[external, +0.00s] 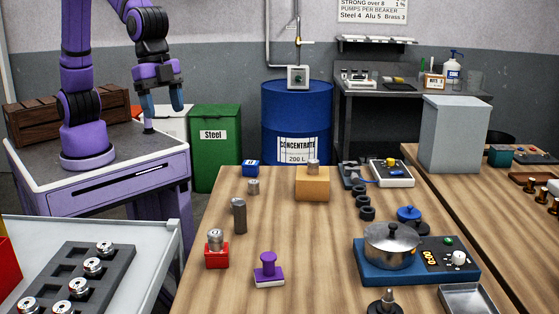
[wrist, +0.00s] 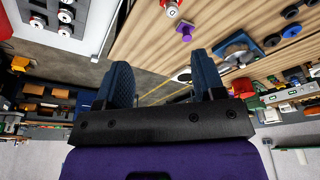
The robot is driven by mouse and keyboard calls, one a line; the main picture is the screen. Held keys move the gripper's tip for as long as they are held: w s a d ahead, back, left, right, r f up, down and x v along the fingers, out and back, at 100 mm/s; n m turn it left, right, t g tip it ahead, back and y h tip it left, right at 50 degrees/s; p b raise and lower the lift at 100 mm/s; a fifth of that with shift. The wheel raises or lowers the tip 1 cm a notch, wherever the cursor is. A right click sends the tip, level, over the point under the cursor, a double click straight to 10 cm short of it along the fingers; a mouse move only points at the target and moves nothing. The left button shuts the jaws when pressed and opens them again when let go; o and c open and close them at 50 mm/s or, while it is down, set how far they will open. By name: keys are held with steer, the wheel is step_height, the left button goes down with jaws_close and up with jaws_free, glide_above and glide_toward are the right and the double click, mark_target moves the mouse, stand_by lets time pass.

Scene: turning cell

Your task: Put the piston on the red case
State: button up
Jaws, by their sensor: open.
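The red case (external: 217,258) stands at the front left of the wooden table. A short silver piston (external: 215,238) sits upright on top of it. The red case also shows at the top of the wrist view (wrist: 177,4). Several similar silver pistons stand in a dark grey tray (external: 62,262) on the light trolley at lower left; one piston (external: 105,247) is at its far end.
Near the red case are a dark grey cylinder (external: 239,216), a small metal cylinder (external: 253,187) and a purple stamp-like piece (external: 268,268). A wooden block (external: 312,186) and a blue hotplate with a pot (external: 391,245) stand further right. Bare tabletop lies between them.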

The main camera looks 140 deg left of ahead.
steer(key=s+d+r, duration=0.1)
steer(key=s+r, duration=0.2)
steer(key=s, duration=0.3)
steer(key=s+r+t, duration=0.1)
steer(key=s+r, duration=0.2)
steer(key=s, duration=0.3)
steer(key=s+d+r, duration=0.1)
steer(key=s+r, duration=0.3)
steer(key=s, duration=0.3)
steer(key=s+d+f+t, duration=0.1)
steer(key=s, duration=1.5)
steer(key=shift+f, duration=0.4)
